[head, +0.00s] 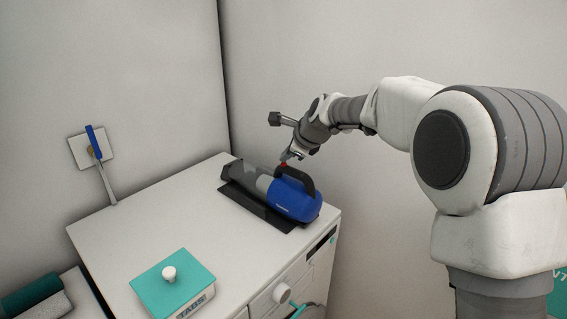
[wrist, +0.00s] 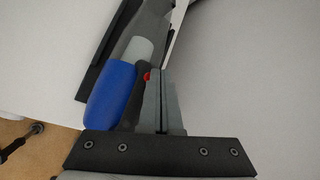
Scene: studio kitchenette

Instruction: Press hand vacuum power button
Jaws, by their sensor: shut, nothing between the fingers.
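The hand vacuum (head: 292,199) has a blue body, a grey nozzle and a black handle, and lies in a dark holder (head: 248,207) on the white cabinet top. It also shows in the wrist view (wrist: 110,97). Its red power button (head: 283,165) sits at the front end of the handle and shows in part in the wrist view (wrist: 147,76), beside my fingers. My gripper (head: 286,157) is shut and empty, with its fingertips right at the button. I cannot tell whether they touch it. In the wrist view the shut fingers (wrist: 160,76) hide part of the handle.
A teal-lidded box (head: 150,282) with a white knob stands at the cabinet's front left. The cabinet top (head: 150,215) left of the vacuum is clear. A wall rises close behind the vacuum.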

